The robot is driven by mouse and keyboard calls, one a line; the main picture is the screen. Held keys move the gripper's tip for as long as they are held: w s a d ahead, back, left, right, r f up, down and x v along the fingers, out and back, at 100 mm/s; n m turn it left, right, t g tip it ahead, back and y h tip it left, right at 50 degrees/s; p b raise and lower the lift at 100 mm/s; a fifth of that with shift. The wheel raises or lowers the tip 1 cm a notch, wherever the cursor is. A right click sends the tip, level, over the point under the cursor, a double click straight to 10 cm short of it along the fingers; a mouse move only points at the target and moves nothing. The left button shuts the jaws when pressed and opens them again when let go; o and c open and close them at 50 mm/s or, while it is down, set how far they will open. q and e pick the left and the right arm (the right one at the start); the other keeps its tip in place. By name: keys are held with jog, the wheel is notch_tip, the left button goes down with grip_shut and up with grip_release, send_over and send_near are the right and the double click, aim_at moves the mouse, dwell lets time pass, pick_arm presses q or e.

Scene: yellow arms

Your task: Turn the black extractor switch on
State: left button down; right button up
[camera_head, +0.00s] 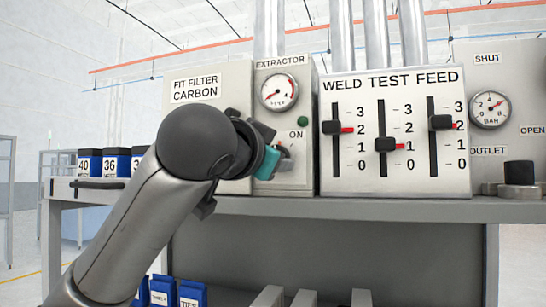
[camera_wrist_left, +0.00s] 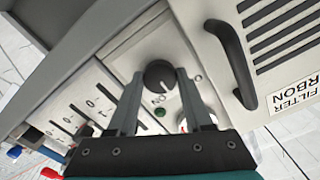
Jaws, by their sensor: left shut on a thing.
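The black extractor switch (camera_wrist_left: 158,76) is a round black knob on the grey extractor panel (camera_head: 293,125), below a gauge, a green lamp and an ON label. In the wrist view it sits between the two fingertips of my left gripper (camera_wrist_left: 158,72), which is shut on it. In the head view my left gripper (camera_head: 282,160) reaches the lower part of the panel from the left, and its teal body and fingers mostly hide the switch. My right gripper is not in view.
The weld test feed panel (camera_head: 395,135) with three black sliders stands close on the right. A handle (camera_wrist_left: 232,62) on the filter panel is close by. The shelf (camera_head: 350,207) runs underneath. Blue boxes (camera_head: 117,161) stand at the left, and a round gauge (camera_head: 490,108) is at the far right.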

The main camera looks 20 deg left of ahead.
pick_arm(q)
jog(key=shift+m, duration=4.5)
jog(key=shift+c, duration=1.5)
grip_release()
jog(key=s+b, duration=0.5)
jog(key=s, duration=1)
jog(key=shift+s+a, duration=0.15)
jog(key=shift+a, duration=0.15)
